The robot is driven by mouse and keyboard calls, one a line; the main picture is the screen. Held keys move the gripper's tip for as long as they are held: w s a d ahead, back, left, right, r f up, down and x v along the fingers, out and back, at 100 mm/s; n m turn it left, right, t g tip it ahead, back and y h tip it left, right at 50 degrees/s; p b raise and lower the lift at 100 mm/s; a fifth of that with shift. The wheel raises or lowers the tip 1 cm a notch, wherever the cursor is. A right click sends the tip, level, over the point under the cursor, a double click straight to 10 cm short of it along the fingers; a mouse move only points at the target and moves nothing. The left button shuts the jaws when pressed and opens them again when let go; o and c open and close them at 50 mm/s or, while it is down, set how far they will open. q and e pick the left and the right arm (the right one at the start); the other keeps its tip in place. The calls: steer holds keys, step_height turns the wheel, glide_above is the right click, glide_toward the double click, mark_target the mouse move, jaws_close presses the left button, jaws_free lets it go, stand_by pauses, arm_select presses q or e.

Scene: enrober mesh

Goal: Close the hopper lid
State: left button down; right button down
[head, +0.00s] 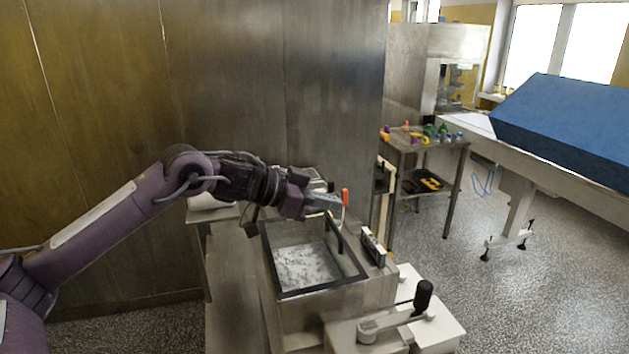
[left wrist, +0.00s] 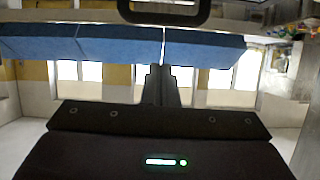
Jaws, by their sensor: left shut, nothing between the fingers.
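The hopper is a steel box (head: 320,310) at the lower centre of the head view. A dark frame (head: 310,291) surrounds its top, and pale grainy material shows inside it. I cannot tell clearly from this angle how the lid sits. A dark bar (head: 335,236), which looks like a handle, stands at the frame's right side. A dark loop handle (left wrist: 163,14) crosses the top of the left wrist view. My left gripper (head: 328,203) is shut and empty just above the bar's upper end; its fingers also show in the wrist view (left wrist: 163,84). I cannot tell whether they touch anything.
A red-tipped lever (head: 345,198) stands close beside my left fingertips. A black-knobbed crank (head: 422,298) is at the front right. A steel cart (head: 425,146) with coloured items stands behind, and a blue block (head: 565,130) rests on a table at right.

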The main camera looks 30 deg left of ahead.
mark_target(334, 226)
arm_select(q)
steer(key=shift+s+a+f, duration=0.15)
steer(key=shift+f, duration=0.6)
steer(key=shift+s+a+f, duration=0.1)
steer(key=shift+s+f, duration=0.05)
steer(key=shift+f, duration=0.6)
steer(key=shift+d+f+b, duration=0.1)
steer(key=shift+f+b, duration=0.65)
steer(key=shift+f, duration=0.15)
steer(key=shift+d, duration=0.1)
